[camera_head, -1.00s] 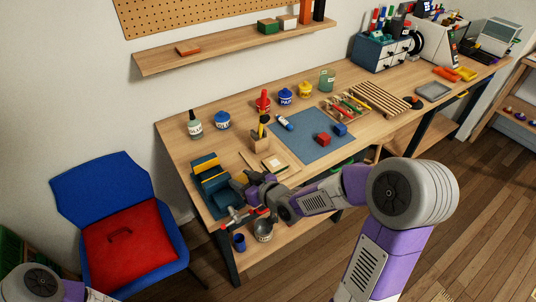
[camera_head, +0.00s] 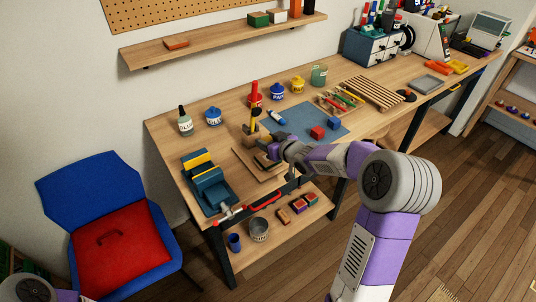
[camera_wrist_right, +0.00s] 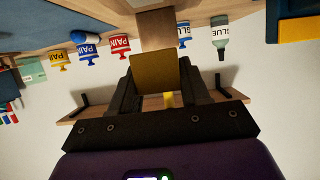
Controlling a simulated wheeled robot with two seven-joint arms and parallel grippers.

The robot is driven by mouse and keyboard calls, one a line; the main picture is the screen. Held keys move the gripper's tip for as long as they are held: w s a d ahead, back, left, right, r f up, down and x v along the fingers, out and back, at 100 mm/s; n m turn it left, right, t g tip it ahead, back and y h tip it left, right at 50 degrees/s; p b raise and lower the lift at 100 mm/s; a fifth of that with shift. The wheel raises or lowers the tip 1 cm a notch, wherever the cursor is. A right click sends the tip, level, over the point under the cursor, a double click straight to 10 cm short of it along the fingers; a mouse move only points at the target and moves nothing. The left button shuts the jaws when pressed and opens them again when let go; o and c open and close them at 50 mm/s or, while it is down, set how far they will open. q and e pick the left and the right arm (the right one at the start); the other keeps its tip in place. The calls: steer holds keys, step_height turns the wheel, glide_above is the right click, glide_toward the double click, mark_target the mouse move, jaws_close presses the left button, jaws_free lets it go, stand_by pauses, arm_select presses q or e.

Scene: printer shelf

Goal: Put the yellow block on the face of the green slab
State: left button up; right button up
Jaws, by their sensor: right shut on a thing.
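My right gripper (camera_head: 272,154) is over the small wooden board (camera_head: 250,165) at the table's front. In the wrist view it is shut on the yellow block (camera_wrist_right: 155,72), whose flat mustard face shows between the two dark fingers. In the head view the gripper mostly hides the block. A dark greenish patch, which may be the green slab (camera_head: 262,161), shows on the board beside the fingertips, partly covered. I cannot tell whether the block touches it. My left gripper is out of view.
A teal vise with yellow jaws (camera_head: 211,188) stands left of the board. A blue mat (camera_head: 308,118) with a red and a blue block lies to the right. Glue (camera_head: 185,124) and paint pots line the back.

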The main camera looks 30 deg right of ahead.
step_height(320, 180, down, 4)
steer(key=shift+f+b, duration=0.15)
steer(key=shift+b, duration=0.8)
steer(key=o, duration=0.6)
steer(key=shift+f, duration=0.15)
steer(key=o, duration=0.4)
steer(key=shift+o, duration=0.2)
